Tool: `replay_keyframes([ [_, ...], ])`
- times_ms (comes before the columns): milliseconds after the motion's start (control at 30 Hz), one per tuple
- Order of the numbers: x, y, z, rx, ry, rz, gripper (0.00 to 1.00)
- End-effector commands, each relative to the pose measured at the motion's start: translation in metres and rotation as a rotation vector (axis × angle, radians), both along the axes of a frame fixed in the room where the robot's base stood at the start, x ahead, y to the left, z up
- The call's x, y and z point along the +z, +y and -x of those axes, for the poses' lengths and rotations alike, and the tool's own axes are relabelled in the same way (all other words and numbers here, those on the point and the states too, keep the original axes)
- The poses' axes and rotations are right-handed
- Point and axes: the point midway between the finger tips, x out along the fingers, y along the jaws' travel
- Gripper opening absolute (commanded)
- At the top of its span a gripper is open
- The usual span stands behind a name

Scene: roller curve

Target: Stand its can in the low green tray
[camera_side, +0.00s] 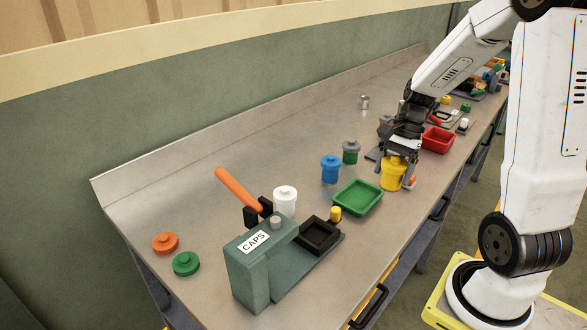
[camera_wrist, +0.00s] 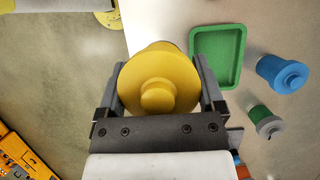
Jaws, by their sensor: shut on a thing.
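My gripper (camera_side: 397,160) is shut on a yellow can (camera_side: 393,175) with a knobbed yellow lid. In the wrist view the can (camera_wrist: 158,85) sits upright between both fingers, seen from above. In the side view it is just right of the low green tray (camera_side: 358,197). The tray is empty and also shows in the wrist view (camera_wrist: 218,58), right of the can. I cannot tell whether the can's base touches the bench.
A blue can (camera_side: 331,169), a green can with a grey lid (camera_side: 351,152) and a white can (camera_side: 285,200) stand nearby. A CAPS press (camera_side: 262,262) with an orange lever is at the front left. A red tray (camera_side: 438,139) lies behind my gripper. Orange (camera_side: 165,243) and green (camera_side: 186,263) lids lie far left.

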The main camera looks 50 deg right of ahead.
Motion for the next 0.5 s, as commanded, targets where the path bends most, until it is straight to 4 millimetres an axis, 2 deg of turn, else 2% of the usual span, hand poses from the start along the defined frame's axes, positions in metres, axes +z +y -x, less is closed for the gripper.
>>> replay_keyframes([
  [500, -0.033, -0.025, -0.058, 0.001, 0.002, -0.002, 0.08],
])
